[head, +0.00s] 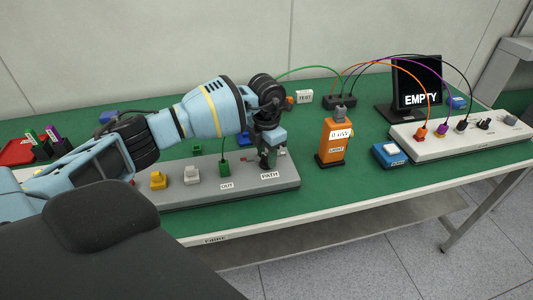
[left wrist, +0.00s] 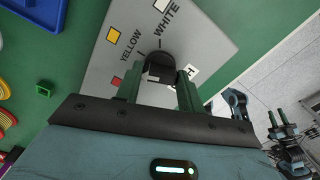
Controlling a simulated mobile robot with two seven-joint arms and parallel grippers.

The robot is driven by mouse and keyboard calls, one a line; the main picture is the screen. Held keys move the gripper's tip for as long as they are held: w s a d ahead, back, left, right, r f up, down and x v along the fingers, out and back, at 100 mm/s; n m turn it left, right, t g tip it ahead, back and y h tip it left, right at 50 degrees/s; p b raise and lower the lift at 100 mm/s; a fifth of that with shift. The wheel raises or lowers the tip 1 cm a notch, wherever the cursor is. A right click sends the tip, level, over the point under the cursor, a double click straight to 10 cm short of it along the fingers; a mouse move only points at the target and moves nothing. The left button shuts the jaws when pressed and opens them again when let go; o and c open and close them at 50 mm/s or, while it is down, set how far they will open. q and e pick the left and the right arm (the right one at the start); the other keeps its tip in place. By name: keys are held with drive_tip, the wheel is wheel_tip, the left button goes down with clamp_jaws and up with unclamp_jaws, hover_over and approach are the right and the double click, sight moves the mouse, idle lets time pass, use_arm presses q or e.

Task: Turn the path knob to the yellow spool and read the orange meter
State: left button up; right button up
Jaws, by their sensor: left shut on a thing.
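The path knob (left wrist: 160,68) is black and sits on a grey panel (left wrist: 205,35) with YELLOW and WHITE labels. My left gripper (left wrist: 158,80) is shut on the knob, one green finger on each side. I cannot tell which mark the knob points to. In the head view the left gripper (head: 267,160) reaches down onto the panel (head: 285,183) behind the PATH label and hides the knob. The orange meter (head: 334,146) stands upright to the right, its display seeming to read 0 uW. My right gripper (left wrist: 277,116) shows small in the wrist view, fingers apart.
A blue box (head: 388,155) lies right of the meter. A black screen (head: 417,82) reads EMPTY behind a pale socket box (head: 465,142). Coloured cables arch across the back.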

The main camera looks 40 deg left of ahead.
sight(266, 156)
use_arm(q)
drive_tip(key=shift+m, duration=2)
drive_tip(key=o, duration=1)
drive_tip(key=shift+r, duration=0.15)
wheel_tip(266, 156, up, 8)
drive_tip(key=shift+f, duration=0.2)
